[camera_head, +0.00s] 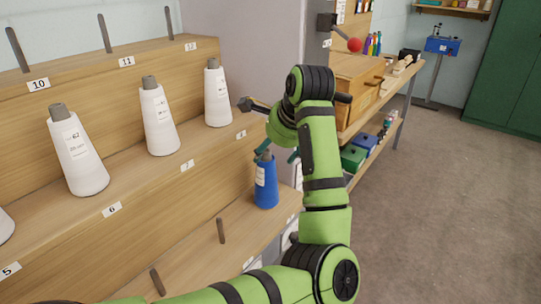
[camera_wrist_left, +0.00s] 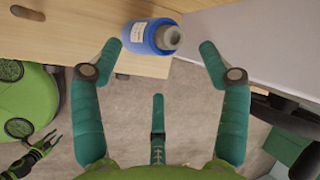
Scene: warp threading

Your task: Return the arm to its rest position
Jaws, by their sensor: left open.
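My left gripper (camera_head: 277,152) is open beside the shelf, near the top of a blue cone of thread (camera_head: 266,184) with a white label. In the left wrist view the teal fingers of the left gripper (camera_wrist_left: 158,50) are spread wide with nothing between them. The blue cone (camera_wrist_left: 140,36) shows there past the fingertips, with a gap to each finger. The cone stands on the lower shelf board (camera_head: 195,262). A small green and black part with fingers shows at the bottom left of the wrist view; I cannot tell whether it is my right gripper.
White cones (camera_head: 158,125) stand on the middle shelf board (camera_head: 140,190), left of my arm. Bare pegs (camera_head: 221,231) rise from the lower board and the top board. A workbench with a wooden cabinet (camera_head: 352,85) stands behind my arm. The floor (camera_head: 450,200) at right is clear.

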